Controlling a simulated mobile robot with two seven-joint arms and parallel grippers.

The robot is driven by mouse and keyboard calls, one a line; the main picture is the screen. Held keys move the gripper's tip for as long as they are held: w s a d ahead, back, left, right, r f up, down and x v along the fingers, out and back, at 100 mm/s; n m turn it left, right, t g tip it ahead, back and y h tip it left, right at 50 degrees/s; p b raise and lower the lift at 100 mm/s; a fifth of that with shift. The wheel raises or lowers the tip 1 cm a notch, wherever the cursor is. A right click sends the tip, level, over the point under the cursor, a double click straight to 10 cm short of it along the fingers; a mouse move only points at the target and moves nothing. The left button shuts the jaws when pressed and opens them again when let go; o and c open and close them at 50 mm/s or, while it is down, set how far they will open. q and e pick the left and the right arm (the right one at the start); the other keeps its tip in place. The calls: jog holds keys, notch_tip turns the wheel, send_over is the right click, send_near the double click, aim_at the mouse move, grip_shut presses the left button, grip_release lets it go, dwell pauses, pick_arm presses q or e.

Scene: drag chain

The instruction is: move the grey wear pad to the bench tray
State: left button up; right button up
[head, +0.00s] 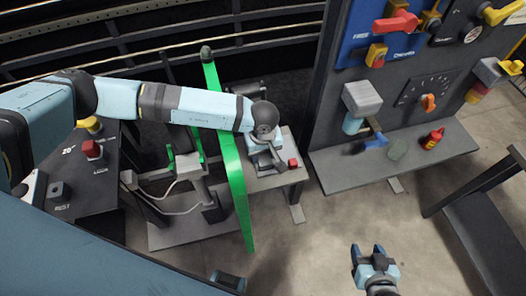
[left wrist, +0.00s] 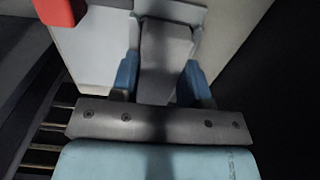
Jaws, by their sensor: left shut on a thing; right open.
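My left gripper (head: 270,160) is over the small grey bench (head: 284,181) in the head view, mostly hidden by its own wrist. In the left wrist view its two blue fingers (left wrist: 163,84) are shut on a grey block (left wrist: 165,48), which looks like the grey wear pad. A pale raised edge lies just beyond the block; I cannot tell whether it is the bench tray, or whether the block touches it. My right gripper (head: 368,252) is open and empty above the floor at the lower right of the head view.
A red block (head: 293,163) sits on the bench's right side. The floor between is clear.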

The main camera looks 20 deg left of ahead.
aim_at(266, 164)
pick_arm(q)
jog(key=shift+s+d, duration=0.5)
jog(key=shift+s, duration=0.2)
jog(key=shift+s+d, duration=0.45)
jog(key=shift+s, duration=0.25)
jog(key=shift+s+d, duration=0.2)
jog(key=shift+s, duration=0.1)
jog(key=shift+s+d, duration=0.65)
jog(key=shift+s, duration=0.3)
jog(key=shift+s+d, duration=0.6)
jog(key=shift+s, duration=0.3)
jog(key=shift+s+d, duration=0.65)
jog(key=shift+s, duration=0.3)
jog(key=shift+s+d, duration=0.15)
jog(key=shift+s, duration=0.1)
jog(key=shift+s+d+b, duration=0.25)
jog(key=shift+s+d, duration=0.45)
jog(key=shift+s, duration=0.3)
jog(key=shift+s+d+b, duration=0.2)
jog(key=shift+s+d, duration=0.45)
jog(key=shift+s, duration=0.35)
jog(key=shift+s+a, duration=0.1)
